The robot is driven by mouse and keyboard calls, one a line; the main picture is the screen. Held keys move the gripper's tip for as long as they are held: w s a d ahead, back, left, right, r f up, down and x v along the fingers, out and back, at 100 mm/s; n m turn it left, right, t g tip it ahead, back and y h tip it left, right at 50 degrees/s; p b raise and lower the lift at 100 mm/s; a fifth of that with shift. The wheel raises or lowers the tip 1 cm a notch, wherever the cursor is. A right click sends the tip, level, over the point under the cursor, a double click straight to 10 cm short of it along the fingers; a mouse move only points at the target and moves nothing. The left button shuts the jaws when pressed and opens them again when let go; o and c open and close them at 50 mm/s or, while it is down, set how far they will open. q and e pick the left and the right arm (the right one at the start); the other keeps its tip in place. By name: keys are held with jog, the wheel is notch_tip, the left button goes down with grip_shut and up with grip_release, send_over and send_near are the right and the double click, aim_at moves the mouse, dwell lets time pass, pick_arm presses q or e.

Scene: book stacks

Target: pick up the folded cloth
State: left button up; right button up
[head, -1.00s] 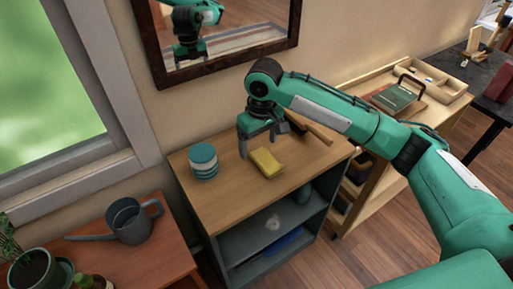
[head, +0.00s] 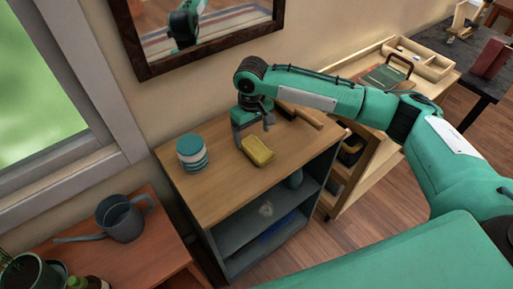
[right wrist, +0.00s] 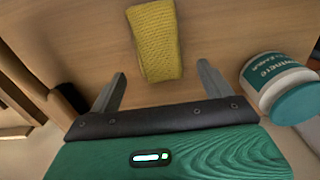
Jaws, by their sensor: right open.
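The folded cloth (head: 257,151) is a small yellow textured bundle lying on the wooden top of a low shelf unit. In the right wrist view the cloth (right wrist: 157,40) lies ahead of the fingertips, a little left of centre. My right gripper (head: 254,132) points down over the shelf top, just behind the cloth. Its two fingers stand apart with nothing between them, and they also show in the right wrist view (right wrist: 163,78). My left gripper is not in view.
A white and teal jar (head: 192,153) stands left of the cloth; it also shows in the right wrist view (right wrist: 280,86). A brown wooden-handled item (head: 303,116) lies to the right. The wall with a framed mirror (head: 205,45) is close behind. A watering can (head: 122,219) stands on a lower table.

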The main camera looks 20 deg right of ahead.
aim_at(254, 142)
notch_tip(254, 142, down, 4)
jog(key=shift+s+d+f, duration=0.1)
jog(key=shift+d+f, duration=0.05)
jog(key=c, duration=1.1)
